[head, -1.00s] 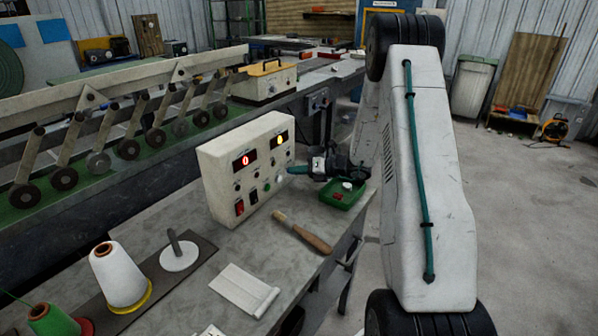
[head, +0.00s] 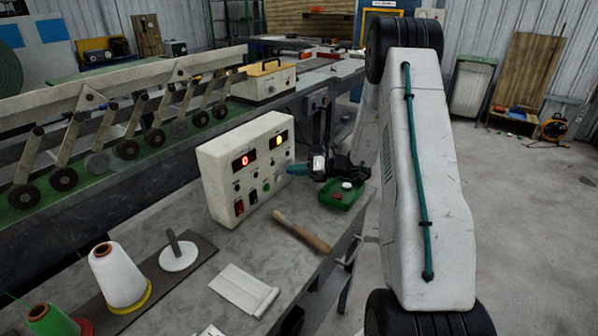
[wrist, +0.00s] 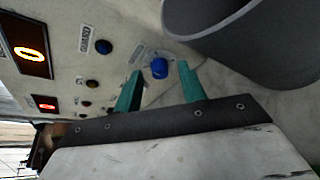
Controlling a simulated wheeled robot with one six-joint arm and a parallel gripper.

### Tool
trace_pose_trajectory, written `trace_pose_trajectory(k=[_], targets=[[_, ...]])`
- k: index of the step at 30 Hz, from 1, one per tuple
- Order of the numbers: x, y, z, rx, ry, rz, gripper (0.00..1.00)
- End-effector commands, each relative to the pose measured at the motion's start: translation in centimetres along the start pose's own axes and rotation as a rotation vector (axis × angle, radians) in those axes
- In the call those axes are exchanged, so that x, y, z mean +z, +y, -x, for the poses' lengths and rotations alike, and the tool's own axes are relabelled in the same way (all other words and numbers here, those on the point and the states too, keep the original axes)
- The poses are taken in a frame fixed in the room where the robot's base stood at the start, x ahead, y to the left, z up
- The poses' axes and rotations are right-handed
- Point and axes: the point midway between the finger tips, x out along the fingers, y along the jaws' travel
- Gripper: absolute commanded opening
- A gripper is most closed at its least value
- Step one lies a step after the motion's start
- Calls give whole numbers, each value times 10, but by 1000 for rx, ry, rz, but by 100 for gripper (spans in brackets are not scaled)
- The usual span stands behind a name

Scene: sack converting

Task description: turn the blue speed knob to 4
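The control box (head: 222,185) stands on the bench with its front face toward my gripper. In the wrist view a bright blue knob (wrist: 159,68) shows on the panel beside a label too blurred to read. My gripper (wrist: 160,69) is open, with one teal fingertip on each side of the bright blue knob in the picture. I cannot tell whether the fingers touch it. In the head view my gripper (head: 297,169) is at the right edge of the panel and hides that knob. The red display (head: 244,159) reads 0.
A green tray (head: 330,198) with small items lies under my gripper. A dark grey rounded body (wrist: 235,45) fills the wrist view's upper right.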

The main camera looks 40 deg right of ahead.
Motion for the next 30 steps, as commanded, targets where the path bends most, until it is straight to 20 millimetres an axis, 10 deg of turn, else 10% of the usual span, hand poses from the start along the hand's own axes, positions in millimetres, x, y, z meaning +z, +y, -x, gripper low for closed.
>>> trace_pose_trajectory(k=[18, 30], targets=[[0, -1, 69, -2, -2, 0, 41], [0, 0, 78, 0, 0, 0, 41]])
